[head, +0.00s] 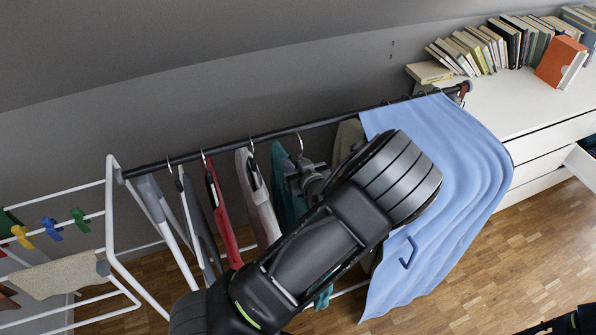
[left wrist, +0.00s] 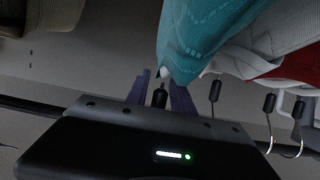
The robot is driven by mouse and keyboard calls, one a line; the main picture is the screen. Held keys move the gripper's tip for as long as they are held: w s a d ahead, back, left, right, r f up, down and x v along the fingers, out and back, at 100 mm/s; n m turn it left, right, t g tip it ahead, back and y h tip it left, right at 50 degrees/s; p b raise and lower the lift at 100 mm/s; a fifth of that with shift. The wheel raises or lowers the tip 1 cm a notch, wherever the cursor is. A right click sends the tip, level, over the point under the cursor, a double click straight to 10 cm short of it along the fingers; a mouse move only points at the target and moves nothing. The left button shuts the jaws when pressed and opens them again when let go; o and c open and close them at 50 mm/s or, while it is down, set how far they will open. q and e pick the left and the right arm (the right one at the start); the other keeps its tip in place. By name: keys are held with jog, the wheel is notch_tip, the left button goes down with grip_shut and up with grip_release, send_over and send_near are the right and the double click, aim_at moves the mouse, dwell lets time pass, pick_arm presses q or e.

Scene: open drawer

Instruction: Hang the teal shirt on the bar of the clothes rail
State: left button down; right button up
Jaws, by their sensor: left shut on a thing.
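The teal shirt (head: 286,200) hangs among other clothes under the dark bar (head: 228,146) of the clothes rail, partly hidden behind my left arm. A metal hook (head: 299,141) shows at the bar just above my left gripper (head: 306,180); it looks to be over the bar, though contact is unclear. In the left wrist view, my left gripper (left wrist: 161,95) is shut on the black hanger neck (left wrist: 160,96) at the collar of the teal shirt (left wrist: 205,38). The hook's tip is hidden behind the gripper body there. My right gripper is not recognisable in view.
A red garment (head: 221,212) and pale garment (head: 259,205) hang left of the shirt. A blue cloth (head: 445,190) drapes over the bar's right end. A white drying rack (head: 112,215) stands left. A white dresser (head: 520,100) with books and an open drawer is right.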

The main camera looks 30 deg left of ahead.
aim_at(286, 153)
pick_arm(q)
jog(key=shift+w+a+b, duration=0.35)
jog(key=shift+w+a, duration=0.3)
jog(key=shift+a, duration=0.3)
jog(key=shift+w+a+b, duration=0.35)
jog(key=shift+w+a, duration=0.25)
jog(key=shift+a, duration=0.3)
jog(key=shift+w+a+b, duration=0.35)
jog(key=shift+w+a, duration=0.3)
jog(key=shift+a, duration=0.3)
jog(key=shift+w+a+f, duration=0.15)
jog(key=shift+a+f, duration=0.05)
jog(key=shift+f, duration=0.05)
jog(key=shift+f+b, duration=1)
jog(key=shift+f, duration=0.05)
jog(key=c, duration=1)
grip_release()
jog(key=shift+d, duration=0.1)
